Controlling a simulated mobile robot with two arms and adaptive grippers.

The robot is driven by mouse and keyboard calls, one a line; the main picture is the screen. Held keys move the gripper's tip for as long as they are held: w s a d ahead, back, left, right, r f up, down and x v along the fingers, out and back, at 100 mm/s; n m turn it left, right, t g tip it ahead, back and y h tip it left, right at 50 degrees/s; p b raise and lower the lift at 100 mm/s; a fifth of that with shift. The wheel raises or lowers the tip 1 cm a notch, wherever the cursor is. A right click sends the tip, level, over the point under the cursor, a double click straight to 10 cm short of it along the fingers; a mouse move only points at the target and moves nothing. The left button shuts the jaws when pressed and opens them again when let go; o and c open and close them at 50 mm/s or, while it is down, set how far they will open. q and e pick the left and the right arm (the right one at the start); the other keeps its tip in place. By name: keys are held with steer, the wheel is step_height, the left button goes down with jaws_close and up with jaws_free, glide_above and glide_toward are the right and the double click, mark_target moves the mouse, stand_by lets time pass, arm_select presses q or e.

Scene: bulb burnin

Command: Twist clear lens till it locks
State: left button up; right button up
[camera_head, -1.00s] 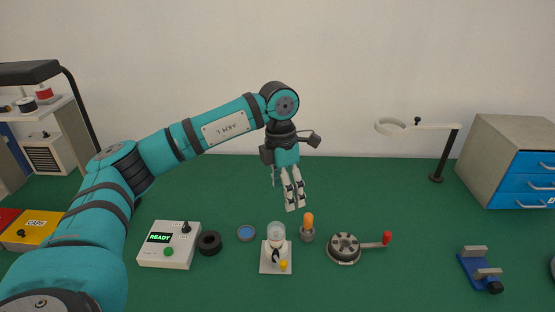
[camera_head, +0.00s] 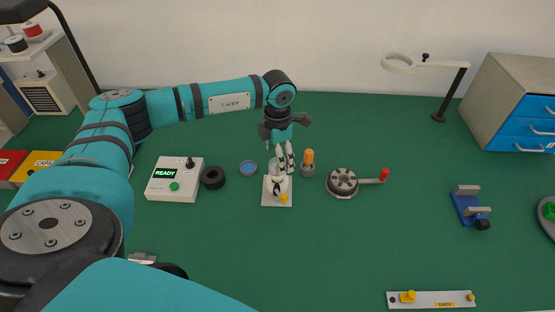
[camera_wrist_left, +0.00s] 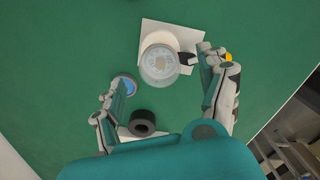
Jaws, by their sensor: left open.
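The clear lens (camera_wrist_left: 160,64) is a round, see-through cap on top of a white holder on a square white plate (camera_wrist_left: 195,38). My left gripper (camera_head: 284,163) points down over the holder and partly hides the lens there. In the left wrist view its two fingers (camera_wrist_left: 165,92) are wide apart, with the lens between and beyond them; neither clearly touches it. My right gripper is not in view.
An orange-topped piece (camera_head: 308,160) stands close right of the holder. A blue disc (camera_head: 248,168), a black ring (camera_head: 213,178) and a box reading READY (camera_head: 172,192) are to the left. A round base with a red-knobbed crank (camera_head: 342,183) is to the right.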

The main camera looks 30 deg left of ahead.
arm_select(q)
step_height(320, 180, down, 2)
steer(key=shift+f, duration=0.65)
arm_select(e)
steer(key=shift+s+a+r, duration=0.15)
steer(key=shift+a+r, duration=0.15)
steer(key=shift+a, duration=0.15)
arm_select(q)
steer(key=shift+c, duration=0.8)
steer(key=c, duration=1)
steer(key=shift+c, duration=0.2)
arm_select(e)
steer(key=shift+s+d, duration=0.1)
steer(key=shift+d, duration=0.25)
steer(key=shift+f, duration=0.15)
